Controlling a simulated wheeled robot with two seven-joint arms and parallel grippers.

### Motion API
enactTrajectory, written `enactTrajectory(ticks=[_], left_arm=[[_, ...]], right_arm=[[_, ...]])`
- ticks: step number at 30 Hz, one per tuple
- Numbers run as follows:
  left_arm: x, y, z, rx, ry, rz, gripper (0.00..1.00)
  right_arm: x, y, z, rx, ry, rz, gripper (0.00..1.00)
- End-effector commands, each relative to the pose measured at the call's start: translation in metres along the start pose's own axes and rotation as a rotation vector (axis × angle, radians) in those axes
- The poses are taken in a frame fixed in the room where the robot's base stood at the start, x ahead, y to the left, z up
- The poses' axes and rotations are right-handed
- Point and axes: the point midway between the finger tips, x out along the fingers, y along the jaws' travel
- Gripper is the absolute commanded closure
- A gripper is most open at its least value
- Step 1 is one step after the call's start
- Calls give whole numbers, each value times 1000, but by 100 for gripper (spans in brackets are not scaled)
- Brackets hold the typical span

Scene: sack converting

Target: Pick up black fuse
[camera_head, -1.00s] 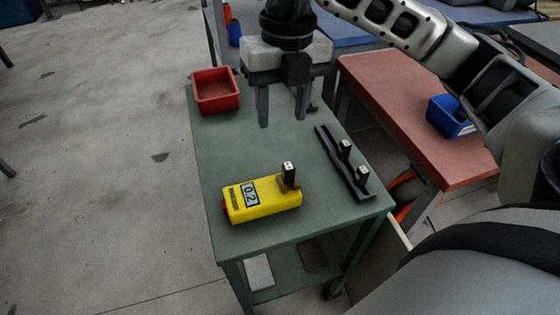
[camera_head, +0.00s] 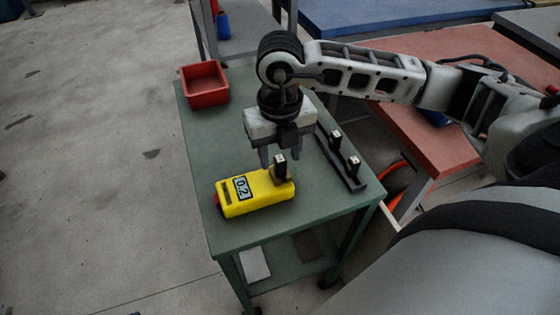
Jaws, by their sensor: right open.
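A black fuse (camera_head: 280,168) with a pale top stands upright at the right end of a yellow tester (camera_head: 253,198) marked 0.2. Two similar black fuses, one (camera_head: 335,140) farther back and one (camera_head: 353,164) nearer, stand on a black rail (camera_head: 340,170) to the right. My right gripper (camera_head: 279,154) points down, open, with its fingertips close to the top of the fuse on the tester. I cannot tell whether the fingers are on either side of it or just behind it. My left gripper is not in view.
The green table (camera_head: 270,228) carries these and a red bin (camera_head: 204,84) at its back left. A red-topped table (camera_head: 430,145) stands to the right, under my right arm. The green table's front is clear.

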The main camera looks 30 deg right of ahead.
Motion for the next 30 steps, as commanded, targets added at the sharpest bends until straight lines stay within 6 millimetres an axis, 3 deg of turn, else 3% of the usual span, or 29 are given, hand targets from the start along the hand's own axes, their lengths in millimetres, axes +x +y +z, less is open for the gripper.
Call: enactTrajectory(ticks=[6, 13, 18, 30], left_arm=[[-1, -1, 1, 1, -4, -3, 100], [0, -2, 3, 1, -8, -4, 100], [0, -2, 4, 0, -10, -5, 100], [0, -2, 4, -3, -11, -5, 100]], right_arm=[[22, 0, 0, 0, 1, 1, 55], [24, 0, 0, 0, -1, 1, 55], [23, 0, 0, 0, -1, 1, 100], [19, 0, 0, 0, -1, 2, 100]])
